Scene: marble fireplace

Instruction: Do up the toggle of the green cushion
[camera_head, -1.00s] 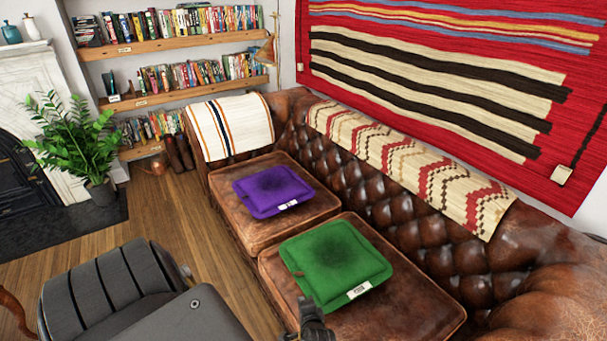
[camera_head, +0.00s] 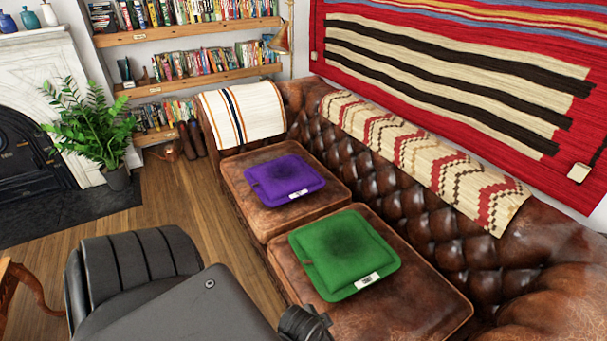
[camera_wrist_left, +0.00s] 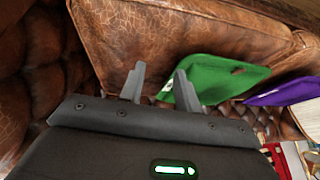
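The green cushion (camera_head: 344,254) lies flat on the near brown leather seat, with a white label (camera_head: 367,281) on its front right edge. A small brown mark, perhaps the toggle, shows on the cushion in the left wrist view (camera_wrist_left: 237,71). I cannot tell whether it is fastened. My left gripper (camera_wrist_left: 159,72) is open, with nothing between its fingers. Its right finger overlaps the cushion's edge in that view; I cannot tell whether they touch. My right gripper is out of view.
A purple cushion (camera_head: 284,181) lies on the far seat. The tufted sofa back (camera_head: 400,207) rises on the right, with a patterned throw (camera_head: 430,160) over it. A plant (camera_head: 92,125) stands by the fireplace at left. Open wooden floor (camera_head: 180,205) lies left of the sofa.

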